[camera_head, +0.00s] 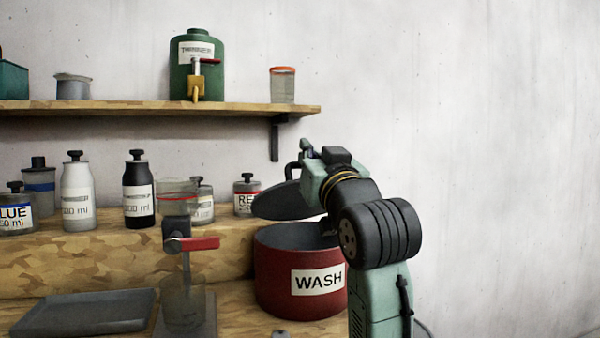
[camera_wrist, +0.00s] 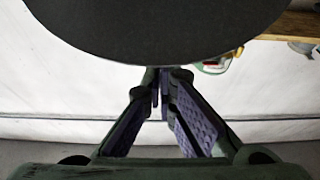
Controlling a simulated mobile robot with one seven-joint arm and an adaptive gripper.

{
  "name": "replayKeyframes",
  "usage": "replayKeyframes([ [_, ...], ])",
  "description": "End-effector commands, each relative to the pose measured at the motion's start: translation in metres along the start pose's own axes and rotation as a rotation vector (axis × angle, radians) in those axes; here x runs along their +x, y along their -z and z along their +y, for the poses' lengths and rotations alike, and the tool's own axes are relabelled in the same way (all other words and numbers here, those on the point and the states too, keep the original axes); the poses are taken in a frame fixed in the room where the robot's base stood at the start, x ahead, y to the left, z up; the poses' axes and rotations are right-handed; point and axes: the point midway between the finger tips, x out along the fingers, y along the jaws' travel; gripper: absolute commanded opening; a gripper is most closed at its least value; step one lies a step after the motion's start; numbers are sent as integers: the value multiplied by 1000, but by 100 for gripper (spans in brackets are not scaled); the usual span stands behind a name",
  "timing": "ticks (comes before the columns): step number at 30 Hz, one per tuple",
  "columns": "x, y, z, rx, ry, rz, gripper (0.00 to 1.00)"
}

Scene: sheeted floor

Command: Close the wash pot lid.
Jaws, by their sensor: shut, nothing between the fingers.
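The wash pot (camera_head: 275,285) is dark red with a white WASH label and stands on the wooden bench. Its dark round lid (camera_head: 288,201) is raised and tilted above the open pot. My gripper (camera_head: 303,150) is above and behind the lid in the head view, partly hidden by my wrist. In the wrist view the lid (camera_wrist: 160,30) fills the top as a dark disc. My gripper's fingers (camera_wrist: 160,80) come together just below the lid's edge, shut with nothing between them. Whether the fingertips touch the lid I cannot tell.
A stand with a red-handled valve (camera_head: 192,243) and a grey tray (camera_head: 85,312) are left of the pot. Several bottles and jars, including a RED jar (camera_head: 246,194), line the raised ledge. A shelf (camera_head: 130,108) runs above. The right side shows bare wall.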

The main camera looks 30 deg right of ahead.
Motion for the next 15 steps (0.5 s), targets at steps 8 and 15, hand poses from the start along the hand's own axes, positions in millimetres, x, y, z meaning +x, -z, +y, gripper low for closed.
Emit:
replayKeyframes([
  [8, -46, -42, 0, 5, 2, 245, 0],
  [15, -70, -62, 0, 5, 0, 417, 0],
])
